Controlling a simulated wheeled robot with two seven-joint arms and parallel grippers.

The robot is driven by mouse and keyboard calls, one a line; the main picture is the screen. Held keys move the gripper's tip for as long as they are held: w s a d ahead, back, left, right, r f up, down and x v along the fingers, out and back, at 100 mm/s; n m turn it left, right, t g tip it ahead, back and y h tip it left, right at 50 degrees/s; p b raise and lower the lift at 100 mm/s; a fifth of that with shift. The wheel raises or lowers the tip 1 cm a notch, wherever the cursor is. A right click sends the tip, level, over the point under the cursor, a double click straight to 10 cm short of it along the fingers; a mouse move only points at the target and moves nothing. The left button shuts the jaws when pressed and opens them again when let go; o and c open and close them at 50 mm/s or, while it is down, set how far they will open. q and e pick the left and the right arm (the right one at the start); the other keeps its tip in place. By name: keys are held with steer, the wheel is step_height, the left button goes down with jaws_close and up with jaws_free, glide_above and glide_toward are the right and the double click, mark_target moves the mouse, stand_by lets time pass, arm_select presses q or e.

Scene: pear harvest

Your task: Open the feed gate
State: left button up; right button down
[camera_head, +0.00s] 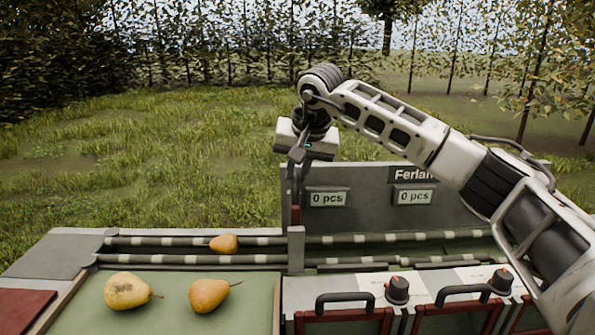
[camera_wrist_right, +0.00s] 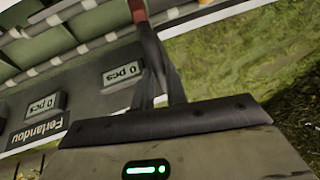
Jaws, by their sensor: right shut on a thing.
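The feed gate (camera_head: 296,250) is a grey upright plate across the roller lane, with a reddish handle (camera_head: 295,214) rising from it. My right gripper (camera_head: 296,170) points down from above at the handle's upper end. In the right wrist view its dark fingers (camera_wrist_right: 145,32) are shut on the red handle (camera_wrist_right: 138,9). The fingers hide part of the handle. My left gripper is not in view.
A small pear (camera_head: 224,243) lies on the rollers left of the gate. Two larger pears, one left (camera_head: 127,291) and one right (camera_head: 209,295), lie on the green tray (camera_head: 170,315). A grey panel (camera_head: 450,215) with two "0 pcs" displays stands behind the lane. Knobs and black handles line the front right.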

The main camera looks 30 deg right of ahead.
steer(key=c, duration=1.4)
jaws_free()
steer(key=shift+f, duration=0.1)
steer(key=v, duration=1.6)
steer(key=shift+b, duration=0.45)
